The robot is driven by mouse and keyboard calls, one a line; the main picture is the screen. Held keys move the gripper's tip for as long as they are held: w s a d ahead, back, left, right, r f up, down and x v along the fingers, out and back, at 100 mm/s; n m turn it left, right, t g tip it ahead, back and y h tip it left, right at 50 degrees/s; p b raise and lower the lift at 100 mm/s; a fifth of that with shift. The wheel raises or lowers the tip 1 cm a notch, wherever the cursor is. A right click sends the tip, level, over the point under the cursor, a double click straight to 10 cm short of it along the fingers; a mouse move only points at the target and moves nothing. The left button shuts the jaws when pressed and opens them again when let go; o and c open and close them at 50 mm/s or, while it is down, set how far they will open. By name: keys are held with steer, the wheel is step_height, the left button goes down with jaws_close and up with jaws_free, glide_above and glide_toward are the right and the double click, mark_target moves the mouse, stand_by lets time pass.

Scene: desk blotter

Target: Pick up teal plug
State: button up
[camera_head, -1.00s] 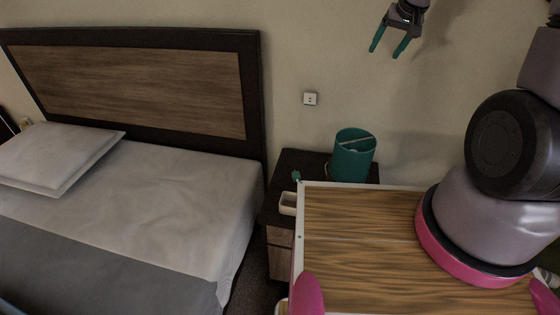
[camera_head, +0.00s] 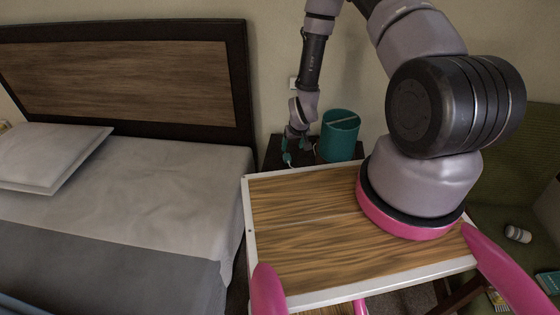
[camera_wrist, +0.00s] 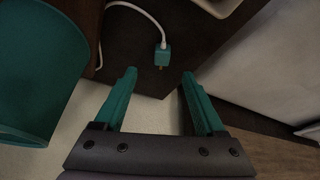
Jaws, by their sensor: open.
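The teal plug (camera_wrist: 162,56) lies on the dark nightstand top in the wrist view, with a white cable running from it and small prongs on its near end. It also shows, very small, in the head view (camera_head: 287,158), close to my fingers. My gripper (camera_wrist: 158,78) is open, with one teal finger to each side of the plug's line and the plug just beyond the fingertips. In the head view my gripper (camera_head: 297,146) is low over the nightstand, left of the teal lampshade. Nothing is between the fingers.
The teal lampshade (camera_head: 340,137) stands on the nightstand (camera_head: 273,152) right beside my wrist; it also fills the left of the wrist view (camera_wrist: 35,70). A bed (camera_head: 190,190) is to the left. A white-rimmed wooden tabletop (camera_head: 300,215) is in front.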

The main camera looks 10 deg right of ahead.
mark_target(288, 157)
steer(key=x, duration=1)
steer(key=shift+w+a+f, duration=0.2)
steer(key=shift+a, duration=0.05)
jaws_close()
